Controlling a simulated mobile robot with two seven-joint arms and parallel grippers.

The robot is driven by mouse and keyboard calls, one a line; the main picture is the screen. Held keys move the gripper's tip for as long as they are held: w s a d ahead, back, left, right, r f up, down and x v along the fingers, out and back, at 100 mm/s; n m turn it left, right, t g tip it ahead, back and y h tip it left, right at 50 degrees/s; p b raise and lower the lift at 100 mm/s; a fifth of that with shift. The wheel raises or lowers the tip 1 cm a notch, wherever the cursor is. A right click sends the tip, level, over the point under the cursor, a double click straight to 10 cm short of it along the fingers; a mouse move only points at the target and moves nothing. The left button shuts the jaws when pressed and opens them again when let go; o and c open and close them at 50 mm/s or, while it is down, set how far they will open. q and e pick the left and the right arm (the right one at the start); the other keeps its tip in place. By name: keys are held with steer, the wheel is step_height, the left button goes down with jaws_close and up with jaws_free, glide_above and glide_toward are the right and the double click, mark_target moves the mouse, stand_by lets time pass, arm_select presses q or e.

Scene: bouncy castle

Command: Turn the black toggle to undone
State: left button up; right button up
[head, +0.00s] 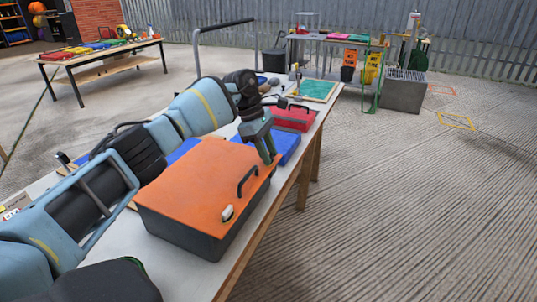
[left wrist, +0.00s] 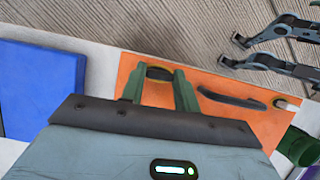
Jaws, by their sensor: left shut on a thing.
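A dark grey box with an orange lid (head: 196,183) stands on the table. My left gripper (head: 268,153) reaches down at the lid's far right corner. In the left wrist view its green fingers are shut on the black toggle (left wrist: 159,73), at the edge of the orange lid. In the head view the fingers hide this toggle. A black handle (head: 248,181) and a whitish toggle (head: 227,213) sit along the same edge, nearer me. My right gripper (left wrist: 233,51) shows only in the left wrist view, open and empty, apart from the box.
A blue case (head: 286,146) and a red case (head: 292,118) lie just beyond the box. A green-topped tray (head: 314,90) is at the table's far end. The ribbed floor (head: 420,200) right of the table is clear.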

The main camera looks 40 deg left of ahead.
stand_by(0.6)
arm_select(q)
steer(key=o, duration=1)
steer(key=v, duration=0.7)
steer(key=shift+a+r, duration=0.2)
steer(key=shift+r, duration=0.15)
